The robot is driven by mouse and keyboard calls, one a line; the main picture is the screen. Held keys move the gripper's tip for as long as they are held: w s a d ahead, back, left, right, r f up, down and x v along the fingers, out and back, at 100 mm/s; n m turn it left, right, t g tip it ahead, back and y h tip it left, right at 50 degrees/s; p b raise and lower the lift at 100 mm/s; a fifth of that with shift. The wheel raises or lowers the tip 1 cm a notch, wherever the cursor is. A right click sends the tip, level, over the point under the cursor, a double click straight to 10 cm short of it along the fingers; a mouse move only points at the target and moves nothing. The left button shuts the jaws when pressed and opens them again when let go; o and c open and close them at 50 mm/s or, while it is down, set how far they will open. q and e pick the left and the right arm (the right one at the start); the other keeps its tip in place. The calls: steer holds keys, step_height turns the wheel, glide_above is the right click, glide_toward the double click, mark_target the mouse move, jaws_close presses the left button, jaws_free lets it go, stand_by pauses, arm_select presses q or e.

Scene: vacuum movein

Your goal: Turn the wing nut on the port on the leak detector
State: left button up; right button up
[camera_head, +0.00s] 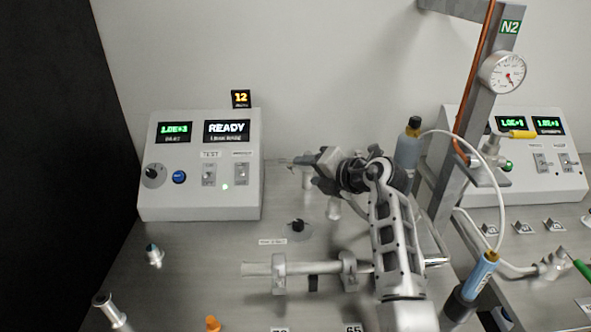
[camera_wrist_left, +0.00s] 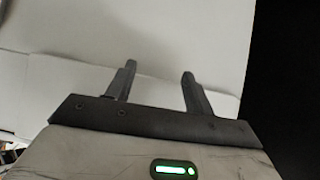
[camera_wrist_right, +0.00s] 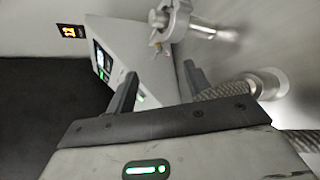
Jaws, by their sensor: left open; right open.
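The leak detector (camera_head: 199,165) is the pale box at the left in the head view, its screen reading READY. It also shows in the right wrist view (camera_wrist_right: 135,62). In that view a metal clamp (camera_wrist_right: 180,20) on a port shows at the top, with a small part like a wing nut (camera_wrist_right: 157,42) at its side. My right gripper (camera_head: 303,165) is right of the detector, over the bench. In its wrist view the right gripper (camera_wrist_right: 160,78) is open, its gap empty, with the clamp beyond the fingertips. My left gripper (camera_wrist_left: 159,71) is open and empty, facing a pale wall.
A ribbed metal hose (camera_wrist_right: 235,88) runs close by the right finger. A horizontal tube on stands (camera_head: 262,269) lies in front on the bench. A grey post (camera_head: 470,110) with a gauge (camera_head: 503,73) and a second console (camera_head: 535,160) stand at the right.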

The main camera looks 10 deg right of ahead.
mark_target(291, 169)
steer(key=x, duration=0.6)
